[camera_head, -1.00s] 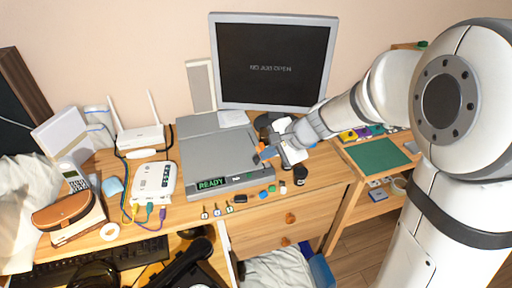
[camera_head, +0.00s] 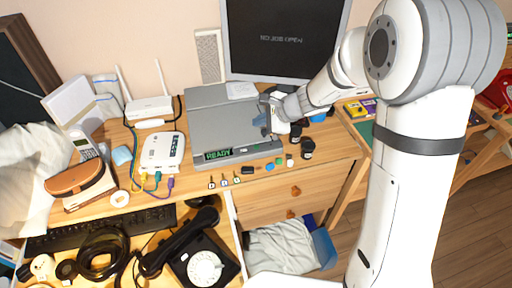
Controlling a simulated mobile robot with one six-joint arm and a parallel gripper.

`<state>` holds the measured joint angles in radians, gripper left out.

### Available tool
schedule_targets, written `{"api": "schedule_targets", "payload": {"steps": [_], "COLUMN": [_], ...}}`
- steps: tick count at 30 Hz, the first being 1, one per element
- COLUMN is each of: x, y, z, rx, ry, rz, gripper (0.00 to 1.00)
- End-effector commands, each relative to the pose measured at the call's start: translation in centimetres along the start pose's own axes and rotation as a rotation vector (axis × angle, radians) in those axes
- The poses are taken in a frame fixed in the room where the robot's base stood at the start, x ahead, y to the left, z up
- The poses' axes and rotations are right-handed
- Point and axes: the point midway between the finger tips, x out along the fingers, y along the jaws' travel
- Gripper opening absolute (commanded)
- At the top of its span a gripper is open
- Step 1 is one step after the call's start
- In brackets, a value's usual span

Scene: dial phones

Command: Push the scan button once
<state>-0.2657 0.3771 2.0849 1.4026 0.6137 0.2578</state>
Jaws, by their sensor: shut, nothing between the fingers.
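The grey flatbed scanner (camera_head: 215,120) lies on the wooden desk, with a green READY display (camera_head: 217,154) on its front edge. Small marks that may be buttons (camera_head: 245,150) show right of the display; they are too small to tell which is the scan button. My gripper (camera_head: 263,127) is shut and empty, pointing down over the right part of the scanner, behind the front edge. I cannot tell whether it touches the scanner. The monitor (camera_head: 285,40) behind reads NO JOB OPEN.
A white router (camera_head: 162,152) with cables stands left of the scanner. Small coloured items and keys (camera_head: 223,181) lie before it. A black dial phone (camera_head: 205,265) sits in the open drawer below. Dark round items (camera_head: 307,147) stand right of my gripper.

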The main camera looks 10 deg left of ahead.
Motion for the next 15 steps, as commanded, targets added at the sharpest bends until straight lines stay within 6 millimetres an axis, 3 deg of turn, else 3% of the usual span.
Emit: {"api": "schedule_targets", "payload": {"steps": [15], "x": [5.0], "y": [3.7], "z": [-3.8], "rx": [0.000], "ry": [0.001], "rz": [0.000], "gripper": [0.00]}}
